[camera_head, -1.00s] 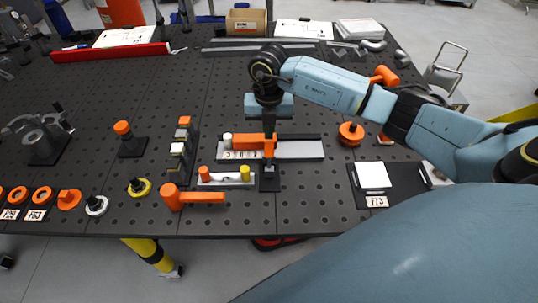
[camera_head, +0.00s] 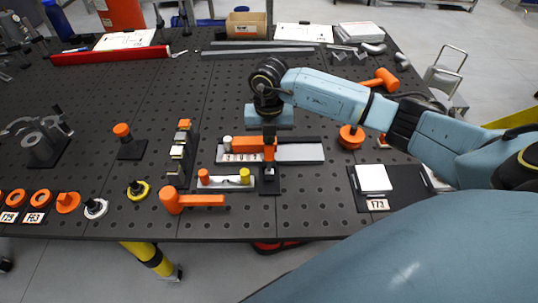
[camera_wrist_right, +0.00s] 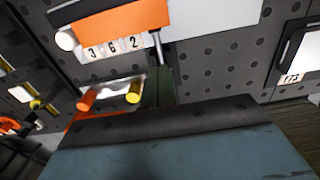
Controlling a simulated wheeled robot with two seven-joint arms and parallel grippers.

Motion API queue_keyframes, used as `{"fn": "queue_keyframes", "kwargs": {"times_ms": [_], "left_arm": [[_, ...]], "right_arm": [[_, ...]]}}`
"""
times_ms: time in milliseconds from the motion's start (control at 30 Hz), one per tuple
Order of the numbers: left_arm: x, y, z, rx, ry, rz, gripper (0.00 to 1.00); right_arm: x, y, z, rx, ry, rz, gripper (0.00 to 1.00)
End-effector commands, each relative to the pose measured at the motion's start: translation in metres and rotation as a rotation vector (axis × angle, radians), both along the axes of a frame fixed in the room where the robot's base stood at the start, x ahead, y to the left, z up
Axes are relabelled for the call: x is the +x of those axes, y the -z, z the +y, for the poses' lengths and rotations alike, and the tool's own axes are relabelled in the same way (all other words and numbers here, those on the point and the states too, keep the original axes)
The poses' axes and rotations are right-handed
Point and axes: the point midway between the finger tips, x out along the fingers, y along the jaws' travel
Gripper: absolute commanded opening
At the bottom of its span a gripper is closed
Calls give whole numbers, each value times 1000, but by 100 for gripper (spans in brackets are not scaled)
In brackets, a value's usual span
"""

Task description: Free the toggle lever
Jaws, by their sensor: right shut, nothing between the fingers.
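My right gripper (camera_head: 268,137) points down over the middle of the bench, shut with nothing held. In the head view it is right above an orange block (camera_head: 240,143) with a row of number tiles, on a pale plate (camera_head: 300,152). A black stand (camera_head: 269,183) is just below. In the wrist view the orange block (camera_wrist_right: 125,18) fills the top, and a thin silver rod (camera_wrist_right: 157,48) runs from it toward my dark fingers (camera_wrist_right: 160,85). I cannot tell whether they touch, or which part is the toggle lever. My left gripper is not in view.
A pale bar with an orange and a yellow peg (camera_head: 224,181) is close to the left of the stand. An orange mallet (camera_head: 190,200) lies in front. A black fixture (camera_head: 180,155) stands left. A clipboard tray (camera_head: 405,183) lies right.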

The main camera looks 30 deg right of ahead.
Motion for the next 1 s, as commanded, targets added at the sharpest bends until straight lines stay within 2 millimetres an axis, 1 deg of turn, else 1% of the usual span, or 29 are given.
{"fn": "queue_keyframes", "kwargs": {"times_ms": [100,400,833,1000], "left_arm": [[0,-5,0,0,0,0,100],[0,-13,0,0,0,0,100],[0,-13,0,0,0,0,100],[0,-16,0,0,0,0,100]], "right_arm": [[-6,-1,4,1,-1,3,0],[-18,0,11,1,0,3,0],[-20,0,12,0,0,2,0],[-23,0,14,1,-2,3,0]]}}
